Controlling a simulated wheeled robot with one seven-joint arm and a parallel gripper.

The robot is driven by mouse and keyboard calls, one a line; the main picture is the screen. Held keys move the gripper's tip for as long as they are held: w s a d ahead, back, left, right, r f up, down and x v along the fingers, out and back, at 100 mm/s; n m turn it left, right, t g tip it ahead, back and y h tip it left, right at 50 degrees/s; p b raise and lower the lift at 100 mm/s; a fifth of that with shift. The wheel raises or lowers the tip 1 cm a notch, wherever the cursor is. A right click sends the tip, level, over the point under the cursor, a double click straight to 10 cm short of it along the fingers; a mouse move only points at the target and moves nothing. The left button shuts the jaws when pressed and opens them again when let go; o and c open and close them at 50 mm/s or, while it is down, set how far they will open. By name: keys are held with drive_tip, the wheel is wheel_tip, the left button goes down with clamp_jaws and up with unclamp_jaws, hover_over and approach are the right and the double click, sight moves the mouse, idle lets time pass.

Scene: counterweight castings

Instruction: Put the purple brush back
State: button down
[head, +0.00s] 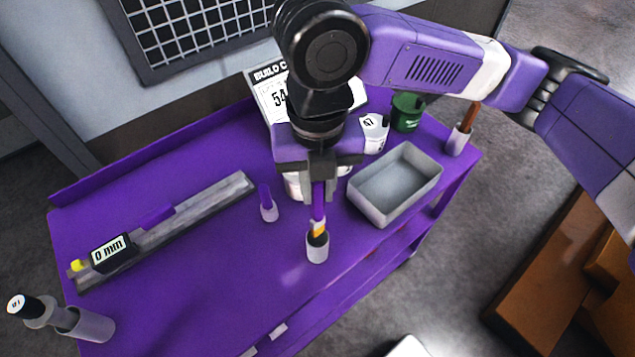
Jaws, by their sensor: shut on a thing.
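My gripper (319,180) points down over the front of the purple bench top. It is shut on the upright purple brush (318,207), around its handle. The brush has a yellow-orange band (318,229) near its lower end. That lower end is at the mouth of a small pale cup (317,252) directly below. I cannot tell how far the tip is inside the cup. My gripper hides the top of the handle.
A second small cup (269,214) with a purple stick stands to the left. A grey tray (393,186) is close on the right, and a cup (455,142) with a brown handle is beyond it. A long gauge (165,230) lies left. Bench (210,300) is clear front left.

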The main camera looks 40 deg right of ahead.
sight(317, 224)
drive_tip(key=shift+f+b, duration=3.45)
drive_tip(key=shift+f, duration=1.05)
drive_tip(key=shift+f+b, duration=0.8)
drive_tip(key=shift+f, duration=0.2)
drive_tip(key=c, duration=1.2)
unclamp_jaws()
drive_tip(key=shift+r, duration=0.1)
wheel_tip(317, 224, up, 8)
drive_tip(key=shift+f, duration=0.15)
